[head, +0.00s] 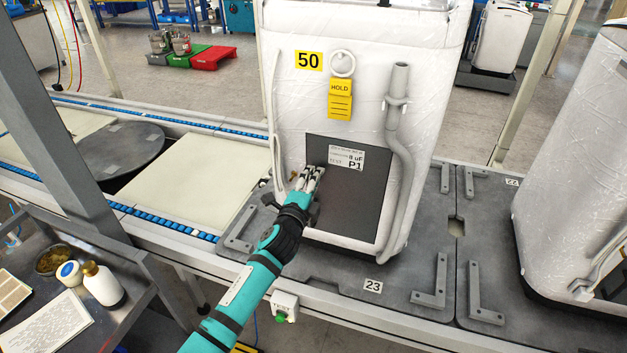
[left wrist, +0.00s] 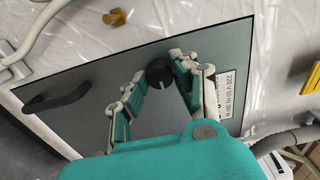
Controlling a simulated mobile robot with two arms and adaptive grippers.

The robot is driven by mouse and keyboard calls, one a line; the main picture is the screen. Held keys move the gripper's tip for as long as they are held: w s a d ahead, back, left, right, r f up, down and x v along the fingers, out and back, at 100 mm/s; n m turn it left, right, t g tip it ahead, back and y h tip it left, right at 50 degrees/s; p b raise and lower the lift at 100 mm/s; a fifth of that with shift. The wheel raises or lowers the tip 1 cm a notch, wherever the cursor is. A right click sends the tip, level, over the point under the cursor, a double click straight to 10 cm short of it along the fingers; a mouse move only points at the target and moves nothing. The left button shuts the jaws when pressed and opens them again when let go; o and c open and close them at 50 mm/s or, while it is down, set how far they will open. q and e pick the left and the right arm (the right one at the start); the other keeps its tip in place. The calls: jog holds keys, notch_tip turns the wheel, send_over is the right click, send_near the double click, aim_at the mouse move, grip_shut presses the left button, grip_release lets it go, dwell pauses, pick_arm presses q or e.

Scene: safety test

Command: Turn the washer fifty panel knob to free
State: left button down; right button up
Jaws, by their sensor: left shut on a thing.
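The white, plastic-wrapped washer with the yellow "50" label (head: 309,61) stands upright in the middle of the head view. Its dark grey panel (head: 372,210) is low on the front and also shows in the left wrist view (left wrist: 85,65). My left gripper (head: 312,178) is at the panel's left part. In the left wrist view its two fingers (left wrist: 160,82) are shut on a round black knob (left wrist: 159,70), which bears a small pale mark. In the head view my gripper hides the knob. My right gripper is not in view.
A yellow HOLD tag (head: 340,99) hangs above the panel, and a grey hose (head: 394,125) runs down its right side. A black handle (left wrist: 57,97) sits on the panel. Another wrapped washer (head: 575,170) stands at right. Metal brackets (head: 430,284) lie on the platform.

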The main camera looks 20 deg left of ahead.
pick_arm(q)
jog(key=c, duration=1)
grip_release()
jog(key=s, duration=1.2)
jog(key=shift+a, duration=0.2)
jog(key=shift+f, duration=0.1)
